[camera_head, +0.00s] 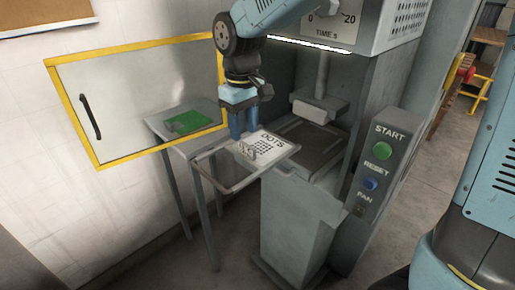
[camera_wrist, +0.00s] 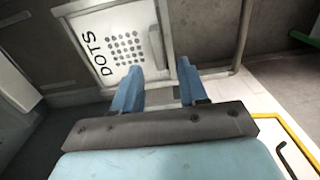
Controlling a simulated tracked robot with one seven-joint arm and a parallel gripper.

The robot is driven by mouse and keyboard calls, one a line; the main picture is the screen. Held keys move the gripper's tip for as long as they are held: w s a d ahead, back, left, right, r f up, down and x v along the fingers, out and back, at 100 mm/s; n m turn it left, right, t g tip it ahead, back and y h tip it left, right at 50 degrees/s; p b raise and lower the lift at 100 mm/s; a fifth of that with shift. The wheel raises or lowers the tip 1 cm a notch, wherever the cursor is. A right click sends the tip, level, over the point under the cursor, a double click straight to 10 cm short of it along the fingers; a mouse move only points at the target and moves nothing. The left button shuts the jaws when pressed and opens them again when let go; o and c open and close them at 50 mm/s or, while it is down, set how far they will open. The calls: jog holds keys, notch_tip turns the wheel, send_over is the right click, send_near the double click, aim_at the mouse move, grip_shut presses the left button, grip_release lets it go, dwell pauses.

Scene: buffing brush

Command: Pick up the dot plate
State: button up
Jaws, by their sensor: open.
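The dot plate (camera_head: 268,143) is a pale plate marked DOTS with a grid of dark dots. It lies in the grey sliding tray (camera_head: 258,175) in front of the machine, with a raised handle bar along its near left side. In the wrist view the dot plate (camera_wrist: 112,38) is at the upper left, with the handle at its right edge. My gripper (camera_head: 244,136) is above the plate's left part, fingers pointing down. In the wrist view my gripper (camera_wrist: 158,75) is open, with nothing between its fingers. Its fingertips appear close to the handle; contact cannot be told.
A side table to the left bears a green plate (camera_head: 184,121).

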aim_at(244, 143)
jog(key=shift+w+a+f, duration=0.1)
jog(key=shift+f, duration=1.2)
jog(key=shift+w+f, duration=0.1)
jog(key=shift+f, duration=1.15)
jog(key=shift+c, duration=0.4)
grip_shut()
